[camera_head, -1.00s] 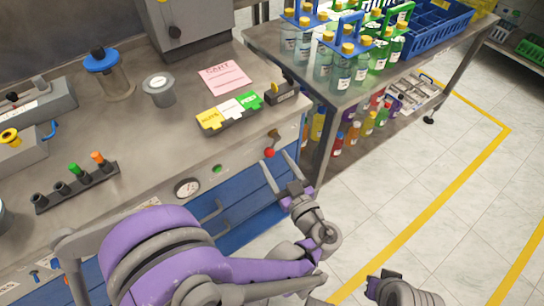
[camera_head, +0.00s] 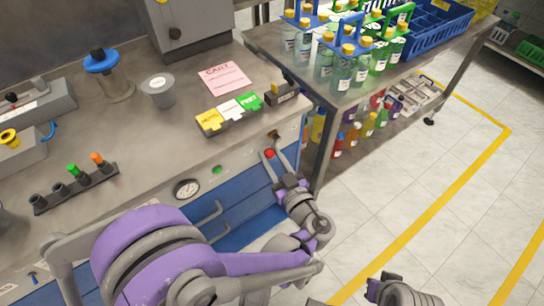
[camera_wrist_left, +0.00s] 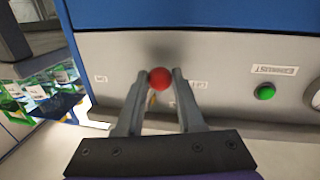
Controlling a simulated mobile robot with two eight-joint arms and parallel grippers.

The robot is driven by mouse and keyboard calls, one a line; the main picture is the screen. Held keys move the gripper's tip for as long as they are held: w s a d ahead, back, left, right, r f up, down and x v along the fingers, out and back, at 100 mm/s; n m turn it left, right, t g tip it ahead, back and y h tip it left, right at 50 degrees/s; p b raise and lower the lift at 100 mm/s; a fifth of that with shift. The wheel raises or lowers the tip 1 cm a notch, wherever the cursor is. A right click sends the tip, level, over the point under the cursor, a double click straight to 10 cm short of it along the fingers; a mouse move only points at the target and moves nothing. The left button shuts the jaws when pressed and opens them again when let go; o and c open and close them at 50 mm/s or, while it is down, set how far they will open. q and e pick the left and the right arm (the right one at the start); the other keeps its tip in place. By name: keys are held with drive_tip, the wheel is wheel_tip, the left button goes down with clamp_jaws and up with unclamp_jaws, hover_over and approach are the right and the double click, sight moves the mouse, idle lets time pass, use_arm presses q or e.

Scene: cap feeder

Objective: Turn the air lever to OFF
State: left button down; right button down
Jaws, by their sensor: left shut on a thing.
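The air lever's red knob (camera_head: 269,154) sits on the grey front panel of the bench, below its top edge. My left gripper (camera_head: 271,148) reaches up to it from below, with its fingers at the knob. In the left wrist view the red knob (camera_wrist_left: 159,78) lies between the two fingertips (camera_wrist_left: 162,76), and the gripper is shut on it. Small labels flank the knob on the panel, too small to read. The lever's stem is mostly hidden behind the knob and fingers. My right gripper's fingers do not show.
A green button (camera_wrist_left: 264,92) and a round gauge (camera_head: 186,188) are on the same panel. Blue drawers (camera_head: 240,205) with handles lie below. A bottle table (camera_head: 262,40) stands to the right. Floor at lower right is clear.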

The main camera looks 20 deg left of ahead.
use_arm(q)
drive_tip(key=shift+s+a+r+m+p, duration=0.15)
drive_tip(key=shift+s+r+m+p, duration=0.15)
drive_tip(key=shift+m+p, duration=0.3)
drive_tip(key=shift+s+a+r+m+p, duration=0.1)
drive_tip(key=shift+m+p, duration=0.1)
drive_tip(key=shift+m, duration=0.3)
drive_tip(key=shift+s+a+r+m+p, duration=0.1)
drive_tip(key=shift+m+p, duration=0.05)
drive_tip(key=shift+m, duration=0.35)
drive_tip(key=c, duration=0.5)
unclamp_jaws()
drive_tip(key=shift+c, duration=0.2)
drive_tip(key=shift+d, duration=0.1)
drive_tip(key=p+v, duration=0.1)
drive_tip(key=v, duration=0.9)
drive_tip(key=shift+s+d+r, duration=0.2)
drive_tip(key=shift+s+d, duration=0.05)
drive_tip(key=shift+s, duration=0.05)
